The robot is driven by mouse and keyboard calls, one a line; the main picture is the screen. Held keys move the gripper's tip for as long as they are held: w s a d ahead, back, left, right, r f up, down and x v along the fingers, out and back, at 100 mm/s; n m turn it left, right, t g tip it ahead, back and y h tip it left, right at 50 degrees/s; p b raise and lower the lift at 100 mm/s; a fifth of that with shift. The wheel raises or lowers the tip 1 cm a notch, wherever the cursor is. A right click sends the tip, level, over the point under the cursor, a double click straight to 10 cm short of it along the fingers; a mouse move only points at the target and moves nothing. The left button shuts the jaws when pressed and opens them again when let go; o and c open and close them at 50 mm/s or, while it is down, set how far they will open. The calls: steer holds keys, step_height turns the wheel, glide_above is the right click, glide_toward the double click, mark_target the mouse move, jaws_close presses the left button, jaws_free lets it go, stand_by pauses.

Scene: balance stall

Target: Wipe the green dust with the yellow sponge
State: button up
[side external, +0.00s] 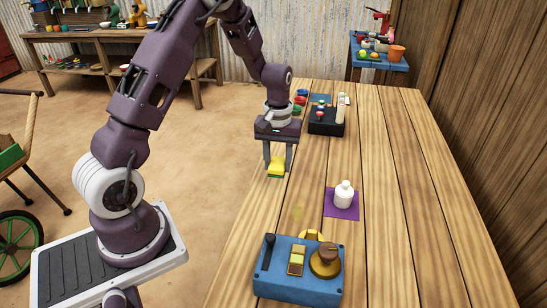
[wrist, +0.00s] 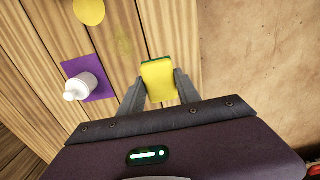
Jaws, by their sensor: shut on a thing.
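My gripper (side external: 277,170) is shut on the yellow sponge (side external: 276,167), which has a green layer on one side. The gripper holds it above the wooden table (side external: 393,200) near the table's left edge. In the wrist view the sponge (wrist: 158,80) sits between the two fingers. A faint yellow-green patch, which looks like the dust (side external: 297,213), lies on the table between the sponge and the blue box. It also shows faintly in the wrist view (wrist: 124,45), apart from the sponge.
A white bottle (side external: 344,195) stands on a purple mat (side external: 331,211) near the dust. A blue control box (side external: 268,286) stands at the near end, with a yellow round thing (side external: 312,235) behind it. A black box (side external: 322,127) stands farther back. The table's right side is clear.

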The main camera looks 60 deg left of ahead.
glide_above(297, 226)
step_height(297, 226, down, 2)
steer(key=shift+d+f, duration=0.15)
steer(key=shift+f, duration=3.2)
steer(key=shift+w+a+f, duration=0.2)
steer(key=shift+w+a, duration=0.2)
steer(key=shift+w, duration=0.1)
steer(key=shift+c, duration=0.6)
steer(key=shift+w+a+f, duration=0.2)
steer(key=shift+w+a, duration=0.35)
steer(key=shift+w+a+f, duration=0.15)
steer(key=shift+w+a, duration=2.5)
steer(key=shift+s+d, duration=3.55)
steer(key=shift+s+a, duration=0.1)
steer(key=shift+s, duration=0.2)
steer(key=shift+w+a, duration=3.55)
steer(key=shift+w, duration=0.1)
steer(key=shift+s+d, duration=3.45)
steer(key=shift+d, duration=0.05)
steer(key=shift+s+d+r, duration=0.1)
steer(key=shift+r, duration=3.95)
